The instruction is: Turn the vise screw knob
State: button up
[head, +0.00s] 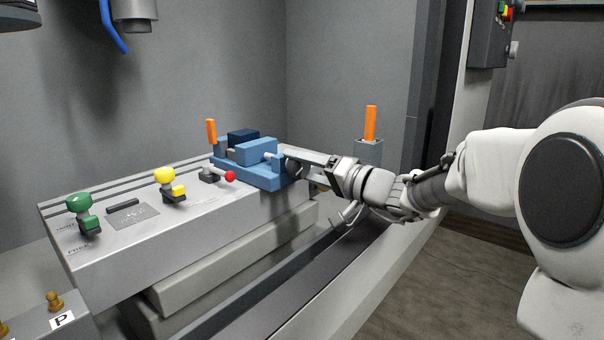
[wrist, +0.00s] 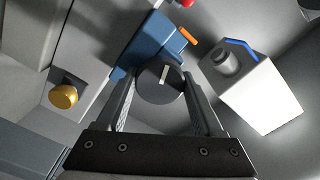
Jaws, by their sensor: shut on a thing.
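The blue vise (head: 258,153) stands at the right end of the grey machine table; it also shows in the wrist view (wrist: 152,45). Its screw knob (wrist: 154,86) is a dark round disc with a pale bar mark on its face, at the vise's near end. My gripper (wrist: 160,92) has one finger on each side of the knob and is shut on it. In the head view my gripper (head: 297,166) reaches in from the right, and its fingers mostly hide the knob.
On the table are a red-tipped lever (head: 229,176), a yellow knob (head: 164,175) and a green knob (head: 79,202). Orange handles stand behind the vise (head: 211,132) and on a grey post (head: 370,124) beyond my gripper. Walls enclose the back.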

jog(key=shift+n, duration=0.8)
jog(key=o, duration=1.4)
jog(key=shift+d, duration=0.1)
jog(key=p+v, duration=0.2)
jog(key=v, duration=1.5)
jog(key=shift+s+d, duration=0.1)
jog(key=shift+s, duration=0.05)
jog(key=shift+p, duration=0.35)
